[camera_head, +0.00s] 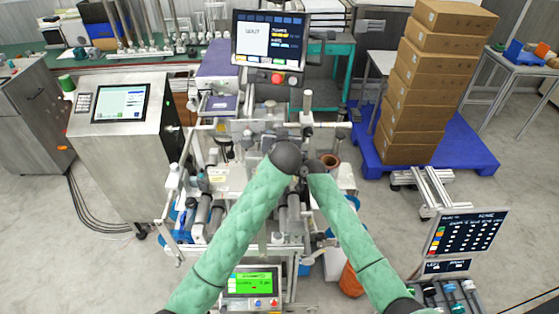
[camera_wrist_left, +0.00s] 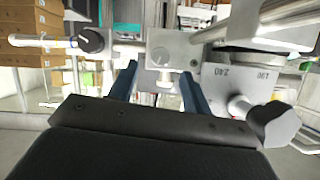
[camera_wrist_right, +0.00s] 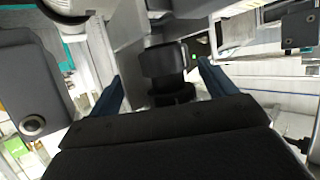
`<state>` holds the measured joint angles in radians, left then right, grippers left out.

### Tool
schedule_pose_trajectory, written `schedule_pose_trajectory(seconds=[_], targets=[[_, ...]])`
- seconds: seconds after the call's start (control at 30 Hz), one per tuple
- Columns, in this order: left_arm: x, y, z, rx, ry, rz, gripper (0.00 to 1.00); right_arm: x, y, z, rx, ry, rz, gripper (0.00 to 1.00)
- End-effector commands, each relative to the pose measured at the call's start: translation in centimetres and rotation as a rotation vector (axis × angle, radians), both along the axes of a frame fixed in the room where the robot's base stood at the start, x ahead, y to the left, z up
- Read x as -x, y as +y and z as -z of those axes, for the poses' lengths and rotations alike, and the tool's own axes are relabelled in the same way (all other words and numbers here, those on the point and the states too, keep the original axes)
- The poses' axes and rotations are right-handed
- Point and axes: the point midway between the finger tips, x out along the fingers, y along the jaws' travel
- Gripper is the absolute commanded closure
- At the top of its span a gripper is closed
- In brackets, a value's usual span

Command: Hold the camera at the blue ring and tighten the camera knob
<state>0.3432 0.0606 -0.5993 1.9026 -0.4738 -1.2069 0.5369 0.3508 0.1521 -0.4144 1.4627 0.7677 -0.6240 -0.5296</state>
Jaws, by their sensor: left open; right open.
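My left gripper (camera_wrist_left: 159,72) is open in the left wrist view, its two blue fingers apart. A silver clamp block with a round knob (camera_wrist_left: 160,57) lies just beyond the gap, and a black knob (camera_wrist_left: 91,40) sits on a rod to the left. I cannot tell which is the camera knob. My right gripper (camera_wrist_right: 160,70) is open in the right wrist view. A black cylindrical part (camera_wrist_right: 165,62), possibly the camera, stands between and beyond its fingers; contact is unclear. I cannot make out a blue ring. In the head view both grippers are hidden by my wrists.
The machine's frame, rods and rollers (camera_head: 205,205) crowd around both hands. A monitor (camera_head: 269,42) stands behind them, and a green-lit panel (camera_head: 252,283) is in front. A steel cabinet (camera_head: 125,150) is at left. Stacked cartons (camera_head: 425,85) stand on a blue pallet (camera_head: 460,155) at right.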

Motion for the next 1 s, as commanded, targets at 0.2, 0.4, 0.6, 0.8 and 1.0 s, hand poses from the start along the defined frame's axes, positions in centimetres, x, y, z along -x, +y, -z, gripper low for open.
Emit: schedule_pose_trajectory(seconds=[0.2,0.4,0.6,0.8,1.0], targets=[[0.0,0.0,0.0,0.0,0.0,0.0,0.51,0.0,0.0,0.0,0.0,0.0,0.0,0.46],[0.0,0.0,0.0,0.0,0.0,0.0,0.51,0.1,0.1,0.1,0.0,0.001,-0.001,0.8],[0.0,0.0,0.0,0.0,0.0,0.0,0.51,0.1,0.1,-0.1,0.0,0.001,-0.002,0.8],[0.0,0.0,0.0,0.0,0.0,0.0,0.51,0.1,0.2,-0.7,0.0,0.002,-0.003,0.8],[0.0,0.0,0.0,0.0,0.0,0.0,0.51,0.1,0.2,-1.4,-0.002,0.001,-0.002,0.8]])
